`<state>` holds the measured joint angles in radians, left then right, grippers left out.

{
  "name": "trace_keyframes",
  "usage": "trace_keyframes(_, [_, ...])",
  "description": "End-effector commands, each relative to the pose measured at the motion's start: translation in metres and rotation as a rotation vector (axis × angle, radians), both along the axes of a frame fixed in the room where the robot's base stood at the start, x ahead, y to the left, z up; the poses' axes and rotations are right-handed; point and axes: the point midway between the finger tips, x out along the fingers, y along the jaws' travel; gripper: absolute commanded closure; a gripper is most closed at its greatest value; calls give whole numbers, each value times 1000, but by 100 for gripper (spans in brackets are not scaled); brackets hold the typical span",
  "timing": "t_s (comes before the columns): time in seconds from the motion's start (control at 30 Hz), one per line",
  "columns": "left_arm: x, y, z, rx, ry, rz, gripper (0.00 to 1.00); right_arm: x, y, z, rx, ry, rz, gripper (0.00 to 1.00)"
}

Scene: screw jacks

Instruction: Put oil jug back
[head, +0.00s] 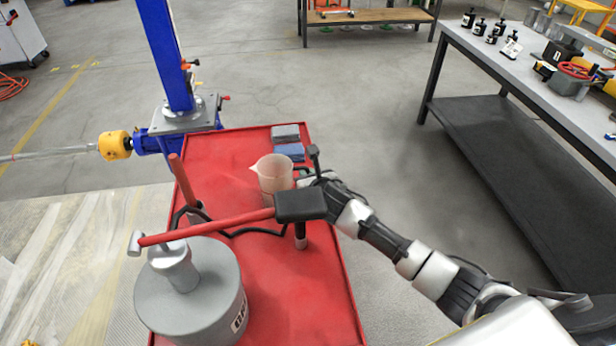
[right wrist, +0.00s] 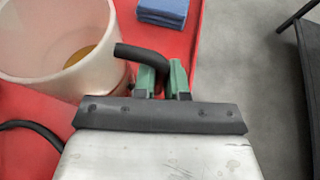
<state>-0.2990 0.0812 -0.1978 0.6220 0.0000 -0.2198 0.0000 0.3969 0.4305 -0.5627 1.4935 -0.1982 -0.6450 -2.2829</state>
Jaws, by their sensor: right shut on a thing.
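The oil jug (head: 272,180) is a translucent, pale cup with a spout and a dark handle, at the red cart's far part in the head view. It also shows in the right wrist view (right wrist: 40,55), with a little amber oil in its bottom. My right gripper (head: 311,179) is at the jug's right side. In the right wrist view its green fingertips (right wrist: 164,80) are shut on the black handle (right wrist: 143,55). The jug looks upright; I cannot tell whether its base touches the cart. My left gripper is not in view.
The red cart top (head: 230,150) holds blue and grey folded cloths (head: 288,142) behind the jug and a grey drum (head: 190,300) with a red bar in front. A blue screw jack (head: 168,55) stands behind left. A workbench (head: 540,80) with small bottles is at right.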

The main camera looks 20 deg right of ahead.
Motion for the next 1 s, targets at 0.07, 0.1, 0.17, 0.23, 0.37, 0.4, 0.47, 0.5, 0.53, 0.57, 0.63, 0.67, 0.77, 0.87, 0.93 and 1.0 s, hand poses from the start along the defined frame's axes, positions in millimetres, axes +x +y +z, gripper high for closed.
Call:
trace_keyframes(0.07, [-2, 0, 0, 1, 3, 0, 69, 1, 0, 2, 1, -4, 0, 100])
trace_keyframes(0.1, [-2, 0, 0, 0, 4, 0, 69, 1, 0, 2, 1, -4, 0, 100])
trace_keyframes(0.17, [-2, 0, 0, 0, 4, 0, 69, 1, 0, 2, 1, -4, 0, 100])
trace_keyframes(0.23, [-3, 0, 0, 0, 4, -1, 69, 1, 0, 1, 1, -4, 0, 100])
trace_keyframes(0.37, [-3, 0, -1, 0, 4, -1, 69, 0, -1, -1, -1, -1, -1, 74])
trace_keyframes(0.4, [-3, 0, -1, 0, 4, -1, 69, 0, -1, -1, -1, -1, -1, 68])
trace_keyframes(0.47, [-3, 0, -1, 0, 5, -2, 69, 0, -1, -1, 0, -1, -1, 62])
trace_keyframes(0.5, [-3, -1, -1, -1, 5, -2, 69, 0, 0, -1, 0, -1, -1, 62])
trace_keyframes(0.53, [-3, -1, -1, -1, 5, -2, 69, 0, 0, -1, 0, -1, -1, 62])
trace_keyframes(0.57, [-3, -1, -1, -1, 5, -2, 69, 0, 0, -1, 0, -1, -1, 62])
trace_keyframes(0.63, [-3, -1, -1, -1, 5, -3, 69, 0, 0, -1, 0, -1, -1, 62])
trace_keyframes(0.67, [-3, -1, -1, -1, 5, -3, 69, 0, 0, -1, 0, -1, -1, 62])
trace_keyframes(0.77, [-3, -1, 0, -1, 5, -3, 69, 0, 0, 2, 0, -1, 0, 62])
trace_keyframes(0.87, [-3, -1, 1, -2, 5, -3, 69, -9, -1, 5, -2, -1, 0, 62])
trace_keyframes(0.93, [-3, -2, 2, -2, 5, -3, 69, -18, -1, 9, -2, -1, 1, 62])
trace_keyframes(1.0, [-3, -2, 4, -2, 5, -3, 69, -31, -1, 15, -2, -1, 2, 62])
